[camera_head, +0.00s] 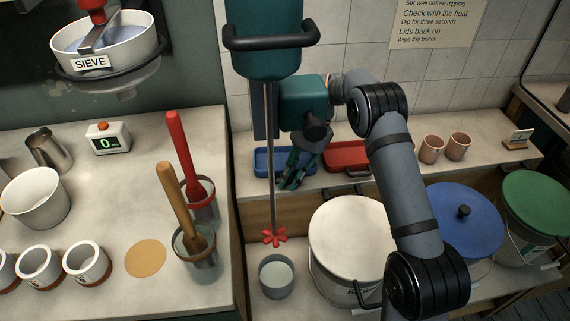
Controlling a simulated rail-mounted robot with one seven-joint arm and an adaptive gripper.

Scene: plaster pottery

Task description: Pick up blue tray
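The blue tray (264,160) lies on the back shelf, to the left of a red tray (346,157). My gripper (292,178) hangs at the end of my arm over the right part of the blue tray and hides some of it. Its fingers point downward, close to the tray's right end and front rim. I cannot tell whether they touch the tray or whether they are apart or closed.
A mixer shaft with a red propeller (273,237) hangs just left of my gripper. Clay cups (431,149) stand right on the shelf. Lidded buckets, white (350,235), blue (460,215) and green (538,200), stand in front. A grey cup (276,278) is below.

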